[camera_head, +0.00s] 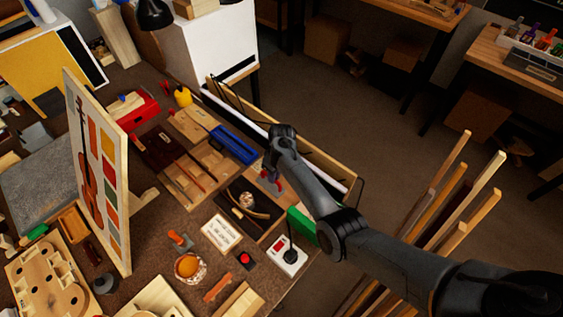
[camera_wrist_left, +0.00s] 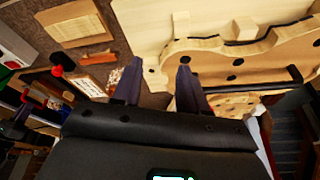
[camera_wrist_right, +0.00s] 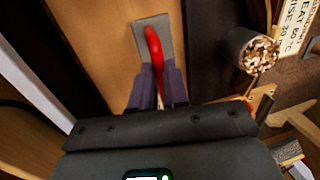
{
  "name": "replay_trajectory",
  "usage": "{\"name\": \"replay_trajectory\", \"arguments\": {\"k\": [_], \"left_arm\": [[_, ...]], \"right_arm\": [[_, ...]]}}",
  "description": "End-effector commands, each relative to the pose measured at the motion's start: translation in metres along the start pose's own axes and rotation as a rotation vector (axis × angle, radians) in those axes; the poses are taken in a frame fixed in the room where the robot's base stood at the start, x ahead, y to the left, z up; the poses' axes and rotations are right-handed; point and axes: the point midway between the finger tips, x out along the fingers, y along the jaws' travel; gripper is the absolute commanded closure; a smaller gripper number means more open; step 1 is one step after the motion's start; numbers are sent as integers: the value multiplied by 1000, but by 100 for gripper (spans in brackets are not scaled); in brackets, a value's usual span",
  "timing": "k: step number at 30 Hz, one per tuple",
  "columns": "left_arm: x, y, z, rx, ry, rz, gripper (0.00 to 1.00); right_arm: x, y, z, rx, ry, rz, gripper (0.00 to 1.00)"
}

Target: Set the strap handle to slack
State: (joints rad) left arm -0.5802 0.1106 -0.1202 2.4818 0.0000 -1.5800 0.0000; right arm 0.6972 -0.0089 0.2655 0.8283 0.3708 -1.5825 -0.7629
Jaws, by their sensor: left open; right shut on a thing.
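The strap handle appears to be a red curved lever (camera_wrist_right: 153,46) on a small grey metal plate (camera_wrist_right: 140,28), fixed to a light wooden surface in the right wrist view. My right gripper (camera_wrist_right: 158,75) is shut on the lower part of the lever, which its fingers partly hide. In the head view my right gripper (camera_head: 272,178) reaches down at the wooden tray's right side, with red showing at its fingertips. I cannot read a slack mark. My left gripper (camera_wrist_left: 157,65) is open and empty above the bench, beside pale violin-shaped wooden parts (camera_wrist_left: 235,55); the head view does not show it.
A dark compartment with a round wooden-looking piece (camera_head: 247,200) lies left of my right gripper. A lettered card (camera_head: 221,233), a white switch box (camera_head: 287,257) and a green block (camera_head: 302,225) are near. A painted violin panel (camera_head: 98,170) stands at left.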

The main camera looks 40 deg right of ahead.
Motion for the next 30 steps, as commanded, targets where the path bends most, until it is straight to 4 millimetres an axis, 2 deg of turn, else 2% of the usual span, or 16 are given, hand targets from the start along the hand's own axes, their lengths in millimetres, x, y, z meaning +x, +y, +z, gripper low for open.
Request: {"name": "replay_trajectory", "arguments": {"k": [1, 4, 14, 15, 20, 30], "left_arm": [[-11, 0, -4, 0, 0, 0, 57], [-15, -1, -5, 1, 0, -1, 57], [-13, -3, -4, 9, -4, -7, 57], [-13, -3, -3, 10, -4, -8, 57], [-13, -4, -3, 13, -4, -10, 57], [-14, -3, -4, 11, -4, -9, 57]], "right_arm": [[-4, -11, 0, -3, -3, -5, 100], [0, -18, 0, -3, -2, -4, 100], [2, -22, -1, -4, -2, -6, 100], [2, -22, -1, -4, -2, -6, 84], [3, -21, -1, -3, -1, -5, 60], [1, -19, 0, -1, 0, -2, 60]]}}
